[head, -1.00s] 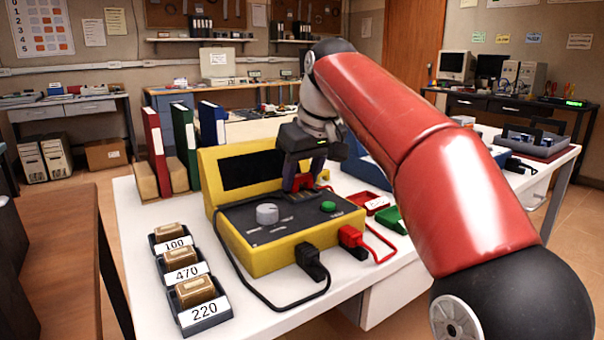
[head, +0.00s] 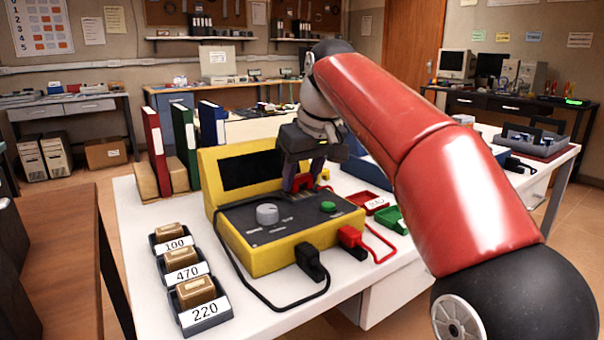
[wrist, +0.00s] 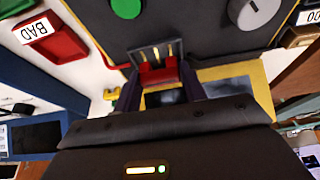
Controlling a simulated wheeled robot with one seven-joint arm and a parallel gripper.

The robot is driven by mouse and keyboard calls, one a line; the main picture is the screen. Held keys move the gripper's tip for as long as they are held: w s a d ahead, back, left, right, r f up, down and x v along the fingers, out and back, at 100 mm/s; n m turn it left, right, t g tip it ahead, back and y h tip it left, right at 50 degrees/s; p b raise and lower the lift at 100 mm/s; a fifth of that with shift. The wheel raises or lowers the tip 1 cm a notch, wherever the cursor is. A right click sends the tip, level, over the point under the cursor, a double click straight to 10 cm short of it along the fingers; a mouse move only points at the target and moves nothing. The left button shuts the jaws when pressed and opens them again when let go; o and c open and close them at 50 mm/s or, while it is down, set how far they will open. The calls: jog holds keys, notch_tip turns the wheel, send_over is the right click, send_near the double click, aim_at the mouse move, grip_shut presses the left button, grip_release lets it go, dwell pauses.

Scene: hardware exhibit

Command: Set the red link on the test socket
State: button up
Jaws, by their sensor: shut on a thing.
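The yellow tester (head: 262,252) stands on the white table, with a dark top panel, a grey knob (head: 267,214) and a green button (head: 328,206). My gripper (head: 303,187) is over the back of the panel, pointing down. It is shut on the red link (head: 306,182), which also shows between the fingers in the wrist view (wrist: 158,75). The test socket (wrist: 156,52), a dark block with upright metal strips, lies right at the link in the wrist view. I cannot tell whether the link is seated in it or just above.
A red tray (head: 369,200) marked BAD in the wrist view and a green tray (head: 393,218) lie right of the tester. Black and red plugs with cables are at its front. Labelled boxes (head: 205,312) stand at the left; binders (head: 184,140) stand behind.

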jog(key=shift+f, duration=0.4)
dwell(0.5)
jog(key=shift+r, duration=0.15)
jog(key=shift+r+p, duration=0.35)
jog(key=shift+p, duration=0.05)
jog(key=shift+r+p, duration=0.35)
jog(key=shift+p, duration=0.05)
jog(key=shift+f+b, duration=0.4)
jog(key=shift+f, duration=0.4)
dwell(1.1)
jog(key=shift+r+p, duration=0.85)
jog(key=shift+p, duration=0.3)
dwell(0.5)
jog(key=shift+f+b, duration=0.65)
jog(key=shift+f, duration=0.25)
